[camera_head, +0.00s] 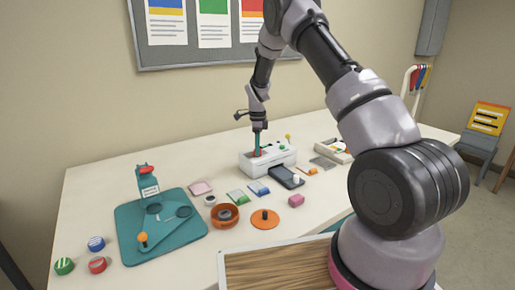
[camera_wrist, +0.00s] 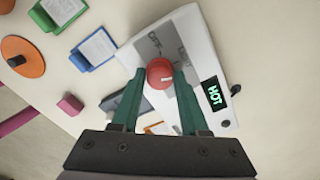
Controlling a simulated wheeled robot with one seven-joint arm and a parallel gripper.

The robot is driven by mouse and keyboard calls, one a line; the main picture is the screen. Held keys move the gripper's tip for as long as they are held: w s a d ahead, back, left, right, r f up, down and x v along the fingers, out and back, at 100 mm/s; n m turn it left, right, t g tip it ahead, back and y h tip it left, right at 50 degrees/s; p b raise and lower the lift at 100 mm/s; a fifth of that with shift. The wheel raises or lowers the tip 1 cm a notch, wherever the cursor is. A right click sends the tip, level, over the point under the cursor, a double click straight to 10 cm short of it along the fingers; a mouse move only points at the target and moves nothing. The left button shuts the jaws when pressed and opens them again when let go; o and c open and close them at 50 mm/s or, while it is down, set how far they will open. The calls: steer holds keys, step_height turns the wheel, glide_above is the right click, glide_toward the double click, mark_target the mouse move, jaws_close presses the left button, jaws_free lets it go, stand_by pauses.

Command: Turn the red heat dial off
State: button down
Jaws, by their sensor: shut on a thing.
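The white laminator (camera_head: 266,156) stands on the table towards the back. In the wrist view, the laminator (camera_wrist: 197,45) shows a dark display (camera_wrist: 214,97) reading "HOT" in green. The red heat dial (camera_wrist: 160,72) sits on a grey panel on its top, with a pale mark on the dial pointing to the right. My gripper (camera_wrist: 160,82) is over the dial, its two green fingers shut on the dial from either side. In the head view, my gripper (camera_head: 257,143) reaches down onto the laminator top, and the dial is mostly hidden there.
A dark tray (camera_head: 287,177) lies before the laminator. Blue and green cards, a pink block (camera_head: 296,200), an orange disc (camera_head: 265,219) and an orange ring (camera_head: 225,215) lie nearby. A teal board (camera_head: 165,240) with a stand is at left.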

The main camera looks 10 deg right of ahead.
steer(key=n, duration=0.7)
steer(key=shift+n, duration=0.4)
steer(key=n, duration=0.4)
steer(key=shift+n, duration=2.1)
steer(key=shift+c, duration=2.1)
jaws_free()
steer(key=shift+r, duration=0.1)
